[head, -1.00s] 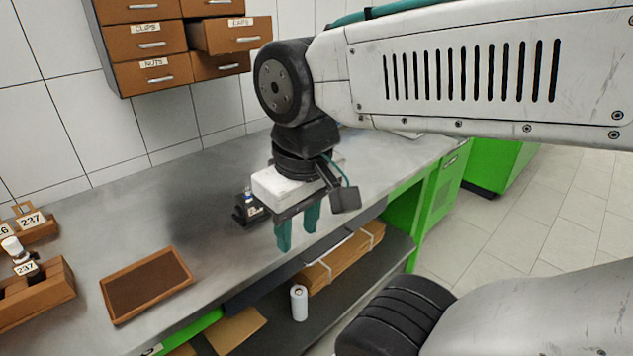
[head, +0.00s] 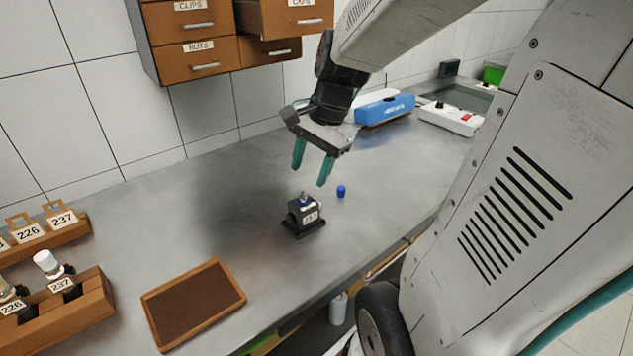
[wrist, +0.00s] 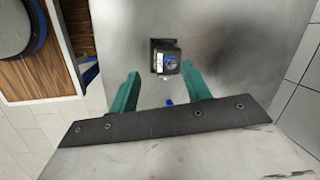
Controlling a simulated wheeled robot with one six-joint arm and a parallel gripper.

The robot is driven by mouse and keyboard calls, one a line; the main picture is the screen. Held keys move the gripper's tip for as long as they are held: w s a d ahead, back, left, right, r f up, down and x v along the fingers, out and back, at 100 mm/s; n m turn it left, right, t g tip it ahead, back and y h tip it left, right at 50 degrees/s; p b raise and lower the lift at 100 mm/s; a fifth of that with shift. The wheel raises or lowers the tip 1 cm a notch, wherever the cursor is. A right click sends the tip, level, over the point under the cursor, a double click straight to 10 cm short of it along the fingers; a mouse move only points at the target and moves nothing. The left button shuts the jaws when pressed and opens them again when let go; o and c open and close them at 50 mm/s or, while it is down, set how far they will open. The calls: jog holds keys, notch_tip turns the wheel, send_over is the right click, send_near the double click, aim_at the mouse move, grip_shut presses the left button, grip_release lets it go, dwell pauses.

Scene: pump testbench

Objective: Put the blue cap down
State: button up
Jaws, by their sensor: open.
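The blue cap (head: 341,191) stands on the grey workbench, just right of and behind a small black block fixture (head: 306,216) with a number label. In the wrist view the blue cap (wrist: 169,102) shows between the fingers, close to the dark gripper body. The black fixture (wrist: 167,57) lies beyond it. My gripper (head: 312,176) is open and empty, with its two green fingers above the bench. In the wrist view my gripper (wrist: 160,82) has its fingers spread apart, and neither touches the cap.
A brown framed tray (head: 238,296) lies at the front of the bench. Wooden racks with numbered labels (head: 95,307) stand at the left. Drawers hang on the wall, the caps drawer (head: 300,17) pulled out.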

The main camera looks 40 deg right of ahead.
jog(key=w+d+f+m+t, duration=0.1)
jog(key=w+d+f+m, duration=0.25)
jog(key=d+m, duration=0.45)
jog(key=m, duration=0.6)
send_near(343, 188)
jog(key=f, duration=0.2)
jog(key=shift+w+f+t, duration=0.15)
jog(key=shift+t, duration=0.35)
jog(key=x, duration=0.7)
jog(key=shift+a, duration=0.2)
grip_shut()
